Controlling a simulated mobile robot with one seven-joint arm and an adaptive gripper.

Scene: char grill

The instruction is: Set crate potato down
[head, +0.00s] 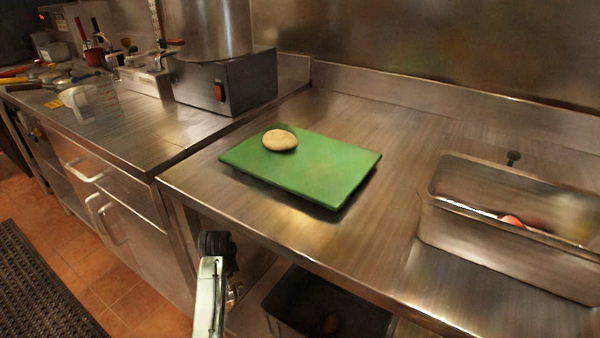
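A pale tan, rounded potato (280,140) lies on the green cutting board (325,178), near its back left corner. A dark crate (290,303) stands below the counter's front edge. A small brown item, perhaps another potato (330,323), shows dimly inside it. Part of my arm, a pale link with a black end, rises at the lower left of the crate, in front of the counter. No gripper fingers can be made out, and nothing touches the potato on the board.
A deep steel pan (500,250) with a small reddish item (512,221) sits at the right of the steel counter (400,235). A grey box with a red switch (219,92) and a steel pot (205,30) stand at the back left. The counter between board and pan is clear.

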